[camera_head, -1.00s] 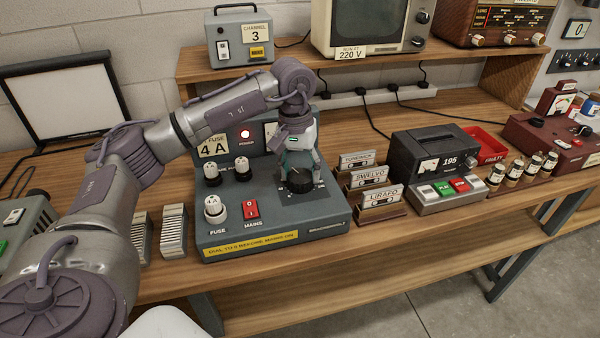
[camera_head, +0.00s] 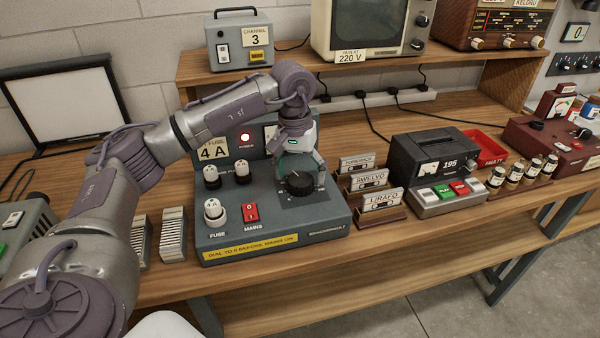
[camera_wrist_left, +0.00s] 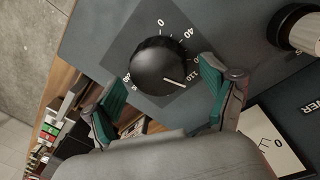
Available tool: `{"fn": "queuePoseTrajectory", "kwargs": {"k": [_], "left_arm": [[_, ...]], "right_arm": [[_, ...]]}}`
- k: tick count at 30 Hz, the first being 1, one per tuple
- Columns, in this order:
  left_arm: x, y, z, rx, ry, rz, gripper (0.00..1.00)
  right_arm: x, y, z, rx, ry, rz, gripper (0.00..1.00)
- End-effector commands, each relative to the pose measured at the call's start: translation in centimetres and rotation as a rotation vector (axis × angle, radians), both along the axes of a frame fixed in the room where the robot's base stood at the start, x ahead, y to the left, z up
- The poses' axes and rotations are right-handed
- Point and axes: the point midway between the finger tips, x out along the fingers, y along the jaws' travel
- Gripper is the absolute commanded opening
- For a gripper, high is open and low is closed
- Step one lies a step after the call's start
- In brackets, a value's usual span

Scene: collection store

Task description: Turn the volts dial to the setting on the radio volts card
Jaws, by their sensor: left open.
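The black volts dial (camera_head: 299,184) sits on the sloping top of the grey power unit (camera_head: 225,225). In the left wrist view the dial (camera_wrist_left: 157,66) has a white pointer line near a mark that looks like 110; 0 and 40 also show. My left gripper (camera_head: 298,168) is open above the dial, its green-padded fingers (camera_wrist_left: 162,92) apart on either side of the dial's near edge. I cannot tell whether they touch it. The radio (camera_head: 492,22) carries a card (camera_head: 526,3) reading KELORU, cut off above; no volts number shows on it. My right gripper is not in view.
The television's card (camera_head: 351,55) reads RUN AT 220 V.

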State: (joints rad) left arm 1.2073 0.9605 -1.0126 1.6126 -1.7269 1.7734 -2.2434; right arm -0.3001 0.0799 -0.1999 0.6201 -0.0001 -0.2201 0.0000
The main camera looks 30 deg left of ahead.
Motion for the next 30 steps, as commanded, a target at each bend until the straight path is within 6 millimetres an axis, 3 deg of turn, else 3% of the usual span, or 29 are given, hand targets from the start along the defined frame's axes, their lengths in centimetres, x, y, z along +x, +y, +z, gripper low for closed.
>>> {"fn": "queuePoseTrajectory", "kwargs": {"k": [7,21,30], "left_arm": [[0.0,0.1,1.7,-0.001,-0.003,-0.001,0.84],[-0.2,0.7,10.6,0.0,-0.002,0.0,0.84],[-0.3,0.8,12.0,0.0,0.0,0.0,0.84]], "right_arm": [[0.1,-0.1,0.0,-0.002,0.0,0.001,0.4],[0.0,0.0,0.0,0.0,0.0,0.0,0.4],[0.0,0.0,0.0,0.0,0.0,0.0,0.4]]}}
